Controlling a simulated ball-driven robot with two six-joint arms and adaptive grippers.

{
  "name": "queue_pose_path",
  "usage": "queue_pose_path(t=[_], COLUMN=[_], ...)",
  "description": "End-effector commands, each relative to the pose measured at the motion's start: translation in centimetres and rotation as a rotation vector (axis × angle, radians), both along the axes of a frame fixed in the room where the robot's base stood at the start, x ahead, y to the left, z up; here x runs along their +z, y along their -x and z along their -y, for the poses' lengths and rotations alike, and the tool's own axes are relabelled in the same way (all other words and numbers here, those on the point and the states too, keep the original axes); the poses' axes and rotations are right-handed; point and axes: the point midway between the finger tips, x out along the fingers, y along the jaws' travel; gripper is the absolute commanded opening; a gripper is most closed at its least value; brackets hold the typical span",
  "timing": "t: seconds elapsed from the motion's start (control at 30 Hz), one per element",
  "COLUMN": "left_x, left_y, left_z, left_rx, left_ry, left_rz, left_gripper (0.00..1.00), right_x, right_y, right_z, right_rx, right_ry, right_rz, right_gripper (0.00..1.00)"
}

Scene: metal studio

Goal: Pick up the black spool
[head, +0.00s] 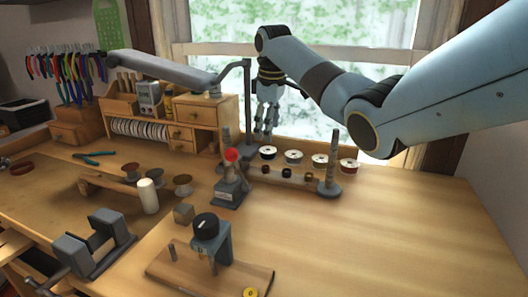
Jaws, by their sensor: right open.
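A row of spools stands on a wooden rack at the back of the bench, below the window. The leftmost spool (268,152) has a pale rim and a dark top. Smaller dark spools (287,173) sit in a lower row in front. I cannot tell surely which one is the black spool. My right gripper (266,132) hangs with its fingers pointing down, open and empty, above and behind the left end of the rack. My left gripper is not in view.
A grey lamp (160,68) reaches over the drawer cabinet (206,108). A vise (95,242) and a black-knobbed device (207,232) stand in front. The right of the bench is clear.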

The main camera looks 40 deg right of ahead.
Motion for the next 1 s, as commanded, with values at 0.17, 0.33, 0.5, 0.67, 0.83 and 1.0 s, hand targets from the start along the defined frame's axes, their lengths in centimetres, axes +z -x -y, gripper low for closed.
queue_pose_path(t=[0.17, 0.33, 0.5, 0.67, 0.83, 1.0], left_x=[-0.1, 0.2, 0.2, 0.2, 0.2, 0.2], left_y=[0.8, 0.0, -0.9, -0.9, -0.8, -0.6], left_z=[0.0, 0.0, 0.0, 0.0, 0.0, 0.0], left_rx=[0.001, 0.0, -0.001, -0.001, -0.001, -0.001], left_ry=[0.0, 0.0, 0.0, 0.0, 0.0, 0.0], left_rz=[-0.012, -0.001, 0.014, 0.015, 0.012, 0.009], left_gripper=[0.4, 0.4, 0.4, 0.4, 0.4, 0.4], right_x=[-1.9, -3.8, -6.4, -7.2, -7.2, -7.2], right_y=[-0.3, -0.6, -1.0, -1.1, -1.1, -1.1], right_z=[0.1, 0.1, 0.3, 0.4, 0.4, 0.4], right_rx=[0.0, 0.0, 0.0, 0.0, 0.0, 0.0], right_ry=[0.0, -0.001, -0.001, 0.001, 0.0, 0.001], right_rz=[0.0, -0.001, 0.0, 0.001, 0.002, 0.001], right_gripper=[0.62, 0.62, 0.62, 0.62, 0.61, 0.39])
